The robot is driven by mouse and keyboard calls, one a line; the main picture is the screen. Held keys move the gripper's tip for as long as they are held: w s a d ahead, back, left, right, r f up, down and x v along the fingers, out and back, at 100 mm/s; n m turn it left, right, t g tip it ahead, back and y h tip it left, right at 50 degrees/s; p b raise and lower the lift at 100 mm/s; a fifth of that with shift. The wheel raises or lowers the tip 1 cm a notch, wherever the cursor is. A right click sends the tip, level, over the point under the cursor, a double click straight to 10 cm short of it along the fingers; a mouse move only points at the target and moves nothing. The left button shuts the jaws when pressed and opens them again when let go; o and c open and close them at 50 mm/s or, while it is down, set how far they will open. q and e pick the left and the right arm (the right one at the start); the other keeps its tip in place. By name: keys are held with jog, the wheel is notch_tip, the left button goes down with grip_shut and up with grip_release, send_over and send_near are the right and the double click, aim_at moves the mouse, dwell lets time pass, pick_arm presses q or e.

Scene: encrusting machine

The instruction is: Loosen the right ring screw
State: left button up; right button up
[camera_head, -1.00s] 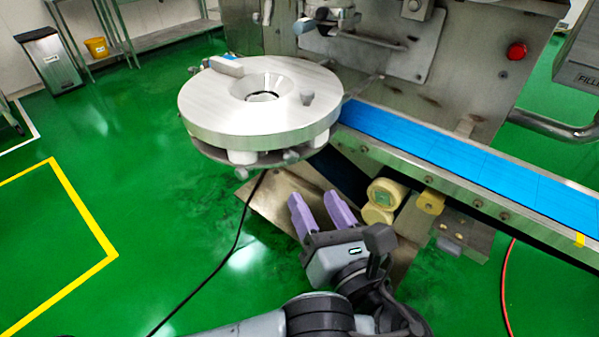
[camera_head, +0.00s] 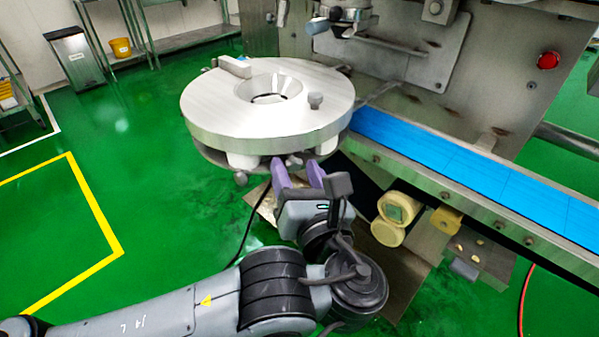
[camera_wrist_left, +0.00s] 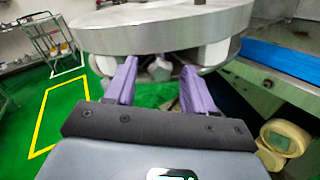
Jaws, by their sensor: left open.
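A round silver ring assembly (camera_head: 222,118) with a central funnel hole stands at the machine's side. Small grey screw knobs show at its lower edge: one at the left (camera_head: 241,178) and one near my fingertips (camera_head: 294,162). I cannot tell for certain which is the right ring screw. My left gripper (camera_head: 297,174) is open, its purple fingers pointing up under the ring's front rim. In the left wrist view a grey knob (camera_wrist_left: 160,68) appears between the open fingers (camera_wrist_left: 158,78), beyond or at their tips; contact is not clear. My right gripper is not in view.
A blue conveyor belt (camera_head: 440,153) runs right from beside the ring. Pale yellow rollers (camera_head: 392,212) sit below it, right of my gripper. White posts (camera_head: 243,160) support the ring.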

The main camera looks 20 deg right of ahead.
pick_arm(q)
grip_shut()
